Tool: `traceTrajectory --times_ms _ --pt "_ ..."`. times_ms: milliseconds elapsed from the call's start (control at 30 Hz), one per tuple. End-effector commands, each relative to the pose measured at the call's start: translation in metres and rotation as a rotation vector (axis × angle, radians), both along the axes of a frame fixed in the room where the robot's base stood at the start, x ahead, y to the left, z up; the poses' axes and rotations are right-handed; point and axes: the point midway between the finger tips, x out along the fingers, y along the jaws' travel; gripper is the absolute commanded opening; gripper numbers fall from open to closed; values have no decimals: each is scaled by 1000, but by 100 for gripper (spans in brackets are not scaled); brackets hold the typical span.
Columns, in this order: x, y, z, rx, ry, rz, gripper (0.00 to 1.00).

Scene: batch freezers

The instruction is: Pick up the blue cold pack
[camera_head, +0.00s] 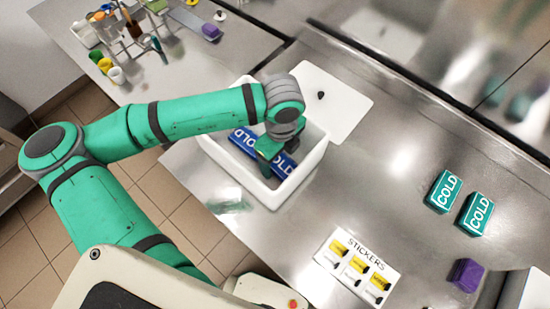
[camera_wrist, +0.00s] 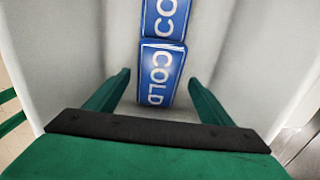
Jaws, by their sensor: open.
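Two blue cold packs lie end to end inside a white bin (camera_head: 278,196). In the head view one blue cold pack (camera_head: 242,138) shows left of my gripper (camera_head: 270,152), and the other blue pack (camera_head: 285,165) is partly covered by it. In the wrist view the nearer blue pack (camera_wrist: 160,72) lies between and beyond my two green fingers (camera_wrist: 160,80), and the farther pack (camera_wrist: 166,18) is cut off by the top edge. My gripper is open and reaches down into the bin. I cannot tell how far its fingertips are above the nearer pack.
The bin's walls (camera_wrist: 80,50) stand close on both sides of my fingers. A white lid (camera_head: 330,100) lies behind it. Two teal cold packs (camera_head: 443,191), a purple block (camera_head: 466,275) and a stickers card (camera_head: 357,266) lie to the right on the steel counter.

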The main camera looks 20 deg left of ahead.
Motion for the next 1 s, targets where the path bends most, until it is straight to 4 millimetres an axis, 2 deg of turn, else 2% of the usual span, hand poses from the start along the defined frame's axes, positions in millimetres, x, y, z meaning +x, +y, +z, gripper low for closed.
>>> traceTrajectory --times_ms 167,300,367,433,467,767,1000 --pt "0 0 0 0 0 0 73" --pt "0 0 0 0 -1 0 39" --pt "0 0 0 0 -1 0 26" --pt "0 0 0 0 -1 0 26" --pt "0 0 0 0 -1 0 22" --pt "1 -1 5 0 -2 -2 22" --pt "2 -5 31 1 -4 -12 22"
